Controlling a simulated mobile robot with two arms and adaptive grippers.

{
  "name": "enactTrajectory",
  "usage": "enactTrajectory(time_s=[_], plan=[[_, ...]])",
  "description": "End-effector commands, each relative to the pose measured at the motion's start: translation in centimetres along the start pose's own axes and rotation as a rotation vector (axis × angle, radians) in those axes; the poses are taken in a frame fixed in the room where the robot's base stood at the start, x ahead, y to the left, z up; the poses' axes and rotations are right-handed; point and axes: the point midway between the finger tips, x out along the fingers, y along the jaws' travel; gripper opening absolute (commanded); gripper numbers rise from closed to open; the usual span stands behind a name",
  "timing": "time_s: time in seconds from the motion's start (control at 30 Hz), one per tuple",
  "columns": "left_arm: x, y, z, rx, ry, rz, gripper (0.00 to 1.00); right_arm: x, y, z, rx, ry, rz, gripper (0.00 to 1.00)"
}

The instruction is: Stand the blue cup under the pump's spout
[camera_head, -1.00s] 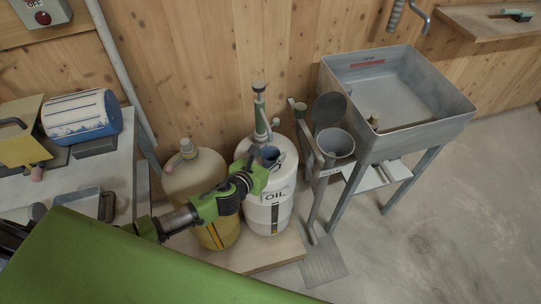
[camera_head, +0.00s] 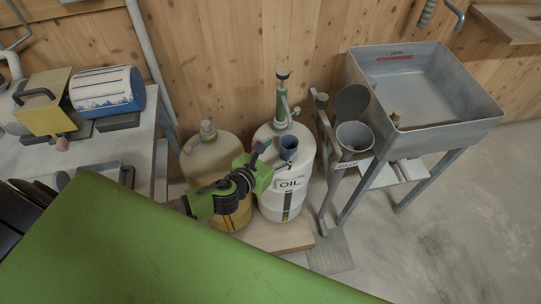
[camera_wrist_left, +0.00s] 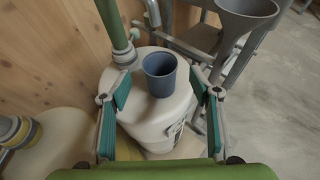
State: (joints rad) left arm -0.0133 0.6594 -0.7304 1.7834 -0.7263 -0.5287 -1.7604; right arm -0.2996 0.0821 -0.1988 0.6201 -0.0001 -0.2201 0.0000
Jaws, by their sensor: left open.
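The blue cup (camera_head: 288,147) stands upright on top of the white oil drum (camera_head: 294,204), at the foot of the green pump (camera_head: 282,100). In the left wrist view the cup (camera_wrist_left: 160,72) is empty inside as far as I see, and the pump's column (camera_wrist_left: 114,30) rises to its left, with a small spout (camera_wrist_left: 134,33) near the cup's rim. My left gripper (camera_head: 272,156) is open. Its teal-padded fingers (camera_wrist_left: 160,88) are on either side of the cup's near part, with gaps to it. My right gripper is not in view.
A yellow drum (camera_head: 215,150) stands left of the oil drum. A grey funnel (camera_head: 354,138) on a stand is close on the right, beside a metal sink (camera_head: 425,95). Floor is clear at right.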

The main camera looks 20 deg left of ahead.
Motion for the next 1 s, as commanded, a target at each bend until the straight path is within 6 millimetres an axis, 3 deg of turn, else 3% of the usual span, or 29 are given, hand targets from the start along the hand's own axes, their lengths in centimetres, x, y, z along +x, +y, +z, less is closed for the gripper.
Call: enactTrajectory(time_s=[0.1, 0.3, 1.0], plan=[[-2.5, 0.0, -0.1, 0.001, 0.002, -0.001, 0.57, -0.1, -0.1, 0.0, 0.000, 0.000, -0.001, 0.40], [-5.0, 0.0, -0.1, 0.000, 0.000, 0.000, 0.57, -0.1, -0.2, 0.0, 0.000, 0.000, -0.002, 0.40], [-5.5, 0.0, 0.0, 0.000, -0.001, 0.001, 0.57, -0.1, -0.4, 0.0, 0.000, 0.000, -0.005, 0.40]])
